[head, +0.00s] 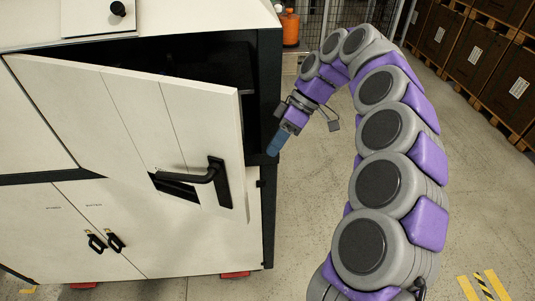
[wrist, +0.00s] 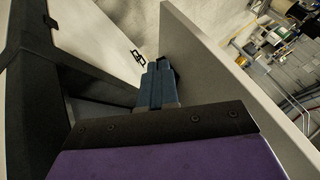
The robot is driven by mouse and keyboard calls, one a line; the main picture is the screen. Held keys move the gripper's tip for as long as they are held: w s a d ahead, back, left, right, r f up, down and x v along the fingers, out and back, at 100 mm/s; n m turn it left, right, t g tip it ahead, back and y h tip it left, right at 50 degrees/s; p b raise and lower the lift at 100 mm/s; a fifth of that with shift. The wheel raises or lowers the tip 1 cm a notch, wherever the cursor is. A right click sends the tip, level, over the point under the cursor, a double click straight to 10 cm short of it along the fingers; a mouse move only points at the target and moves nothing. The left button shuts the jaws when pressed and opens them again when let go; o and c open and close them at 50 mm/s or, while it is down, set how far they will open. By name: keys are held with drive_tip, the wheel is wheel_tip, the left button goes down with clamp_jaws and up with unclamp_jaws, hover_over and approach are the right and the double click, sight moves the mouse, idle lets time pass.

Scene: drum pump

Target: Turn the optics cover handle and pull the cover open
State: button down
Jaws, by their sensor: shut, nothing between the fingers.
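The optics cover (head: 130,130) is a white panel on the upper part of the cabinet. It stands ajar, with its right edge swung out from the dark opening. Its black handle (head: 200,177) sits near the lower right corner, the lever pointing left. My gripper (head: 273,149), with blue fingers, is right of the cover's free edge, apart from the handle. In the wrist view, the shut, empty fingers (wrist: 158,82) are beside the light panel of the cover (wrist: 215,65), between it and the dark cabinet frame (wrist: 35,85). The handle is not visible there; whether the fingers touch the cover is unclear.
Lower cabinet doors (head: 90,215) with two small black handles are shut below the cover. The dark cabinet edge (head: 268,100) borders the opening. Stacked brown crates (head: 480,50) line the right. The floor between is clear.

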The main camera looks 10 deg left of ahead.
drive_tip(key=s+a+f+p, duration=0.2)
drive_tip(key=s+a+f, duration=0.3)
drive_tip(key=s+f, duration=0.2)
drive_tip(key=shift+a+f+p, duration=0.25)
drive_tip(key=shift+a+p, duration=0.1)
drive_tip(key=shift+a, duration=0.05)
drive_tip(key=shift+s+d, duration=0.1)
drive_tip(key=shift+d, duration=0.1)
idle(0.4)
